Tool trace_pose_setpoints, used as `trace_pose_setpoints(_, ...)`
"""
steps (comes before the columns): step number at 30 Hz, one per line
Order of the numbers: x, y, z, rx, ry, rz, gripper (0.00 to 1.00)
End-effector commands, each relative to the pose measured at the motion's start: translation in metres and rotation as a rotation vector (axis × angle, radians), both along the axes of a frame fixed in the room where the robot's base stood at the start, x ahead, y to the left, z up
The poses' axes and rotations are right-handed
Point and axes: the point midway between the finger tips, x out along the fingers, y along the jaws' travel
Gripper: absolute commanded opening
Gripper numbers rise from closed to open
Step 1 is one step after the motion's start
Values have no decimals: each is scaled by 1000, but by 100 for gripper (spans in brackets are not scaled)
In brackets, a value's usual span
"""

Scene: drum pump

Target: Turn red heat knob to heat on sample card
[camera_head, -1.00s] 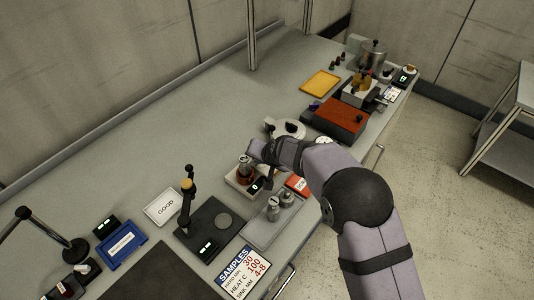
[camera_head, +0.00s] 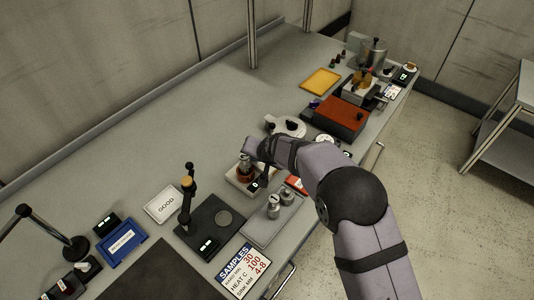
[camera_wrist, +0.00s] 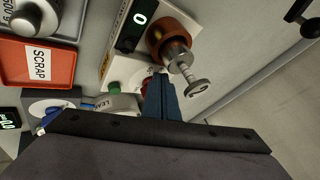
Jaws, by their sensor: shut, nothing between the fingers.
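The red heat knob (camera_wrist: 147,83) shows only as a small red patch in the wrist view. It is on the white heater unit (camera_wrist: 121,68), right at my gripper's fingertips, which hide most of it. My gripper (camera_wrist: 160,84) is shut with nothing between its fingers; I cannot tell whether it touches the knob. The unit's display (camera_wrist: 138,20) reads 0. A metal vessel (camera_wrist: 177,53) sits in the unit's orange-brown ring (camera_wrist: 168,34). The sample card (camera_head: 245,271) lies at the front of the bench in the head view and lists HEAT C 100.
A green button (camera_wrist: 115,89) is beside the fingers on the unit. A red SCRAP tray (camera_wrist: 39,62) and metal weights (camera_head: 280,203) are close by. A dark stand (camera_head: 210,228) is left of the unit. The bench behind (camera_head: 150,165) is clear.

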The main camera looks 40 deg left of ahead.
Motion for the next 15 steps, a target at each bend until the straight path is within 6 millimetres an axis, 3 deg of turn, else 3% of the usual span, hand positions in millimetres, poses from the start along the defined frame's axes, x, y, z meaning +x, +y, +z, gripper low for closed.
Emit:
trace_pose_setpoints(8,0,-2,3,2,-1,0,0)
trace_pose_setpoints(15,-5,-13,18,2,-1,-1,0)
